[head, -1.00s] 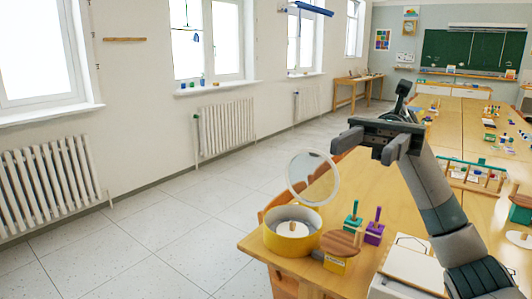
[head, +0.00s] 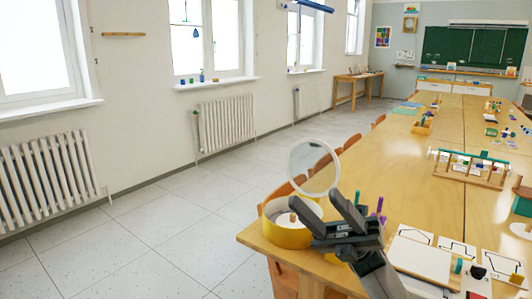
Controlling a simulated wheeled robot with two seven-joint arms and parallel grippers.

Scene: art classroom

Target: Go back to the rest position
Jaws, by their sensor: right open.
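My right gripper (head: 316,204) is open, with nothing seen between its fingers. It reaches up from the bottom of the view, at the near left corner of the long wooden table (head: 400,165). Its fingers overlap the round yellow container (head: 285,234) in the picture; I cannot tell whether they touch it. A round clear disc with a pale rim (head: 314,168) stands upright at the container's back edge. My gripper and arm hide part of the container and most of the small things beside it. My left gripper is not in view.
A purple peg (head: 380,206) shows just right of my gripper. White cards (head: 458,250) and a pale board (head: 420,254) lie farther right. A wooden rack with a teal bar (head: 470,166) stands beyond. The tiled floor (head: 190,225) at left is clear.

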